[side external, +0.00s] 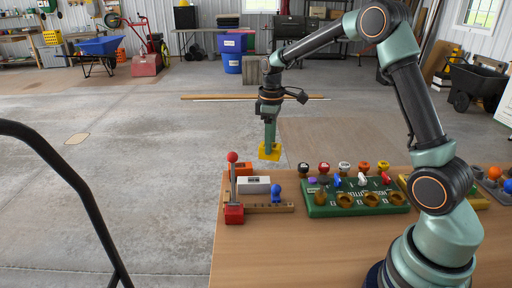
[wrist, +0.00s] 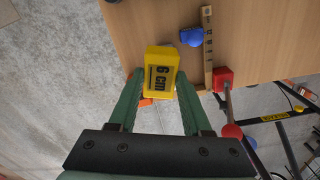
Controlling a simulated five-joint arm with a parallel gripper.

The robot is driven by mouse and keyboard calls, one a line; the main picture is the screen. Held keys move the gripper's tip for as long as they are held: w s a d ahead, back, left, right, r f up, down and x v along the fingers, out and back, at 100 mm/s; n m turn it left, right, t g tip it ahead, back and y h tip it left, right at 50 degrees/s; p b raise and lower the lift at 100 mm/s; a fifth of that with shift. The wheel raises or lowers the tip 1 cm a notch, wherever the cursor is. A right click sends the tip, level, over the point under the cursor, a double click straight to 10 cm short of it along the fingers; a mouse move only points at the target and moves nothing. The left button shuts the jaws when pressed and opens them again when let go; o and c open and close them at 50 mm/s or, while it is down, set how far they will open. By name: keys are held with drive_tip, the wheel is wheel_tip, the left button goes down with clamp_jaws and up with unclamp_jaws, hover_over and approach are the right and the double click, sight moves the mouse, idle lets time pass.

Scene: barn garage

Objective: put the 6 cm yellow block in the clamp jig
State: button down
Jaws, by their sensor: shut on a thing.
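The yellow block (side external: 276,153), marked "6 cm" in the wrist view (wrist: 161,70), is between the green fingers of my gripper (side external: 269,146). My gripper (wrist: 160,82) is shut on it and holds it up near the far edge of the wooden table. The clamp jig shows in the side view as a wooden bar (side external: 270,208) with a red end block (side external: 234,214), a red-ball lever and a blue knob (side external: 276,190). In the wrist view the bar (wrist: 207,50), blue knob (wrist: 191,37) and red block (wrist: 222,78) lie to the right of the yellow block.
A white block (side external: 254,185) and an orange block (side external: 239,168) sit behind the jig. A green board (side external: 317,210) with several cups and coloured knobs stands to the right. The red ball lever (side external: 232,157) stands tall at the jig's left. The table's front left is clear.

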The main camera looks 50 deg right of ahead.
drive_tip(key=s+a+r+m, duration=0.4)
drive_tip(key=s+a+m, duration=0.1)
drive_tip(key=s+a, duration=0.5)
drive_tip(key=shift+s+a+r+m, duration=0.15)
drive_tip(key=shift+s+a+m, duration=0.2)
drive_tip(key=shift+s, duration=0.9)
drive_tip(key=w+d+f+n, duration=0.3)
drive_tip(key=w+f+n, duration=0.55)
drive_tip(key=w, duration=0.25)
drive_tip(key=shift+n, duration=0.3)
drive_tip(key=shift+s+a+f, duration=0.1)
drive_tip(key=shift+a+f, duration=0.05)
drive_tip(key=shift+f, duration=1.65)
drive_tip(key=shift+s+a+f, duration=0.1)
drive_tip(key=shift+f, duration=1.7)
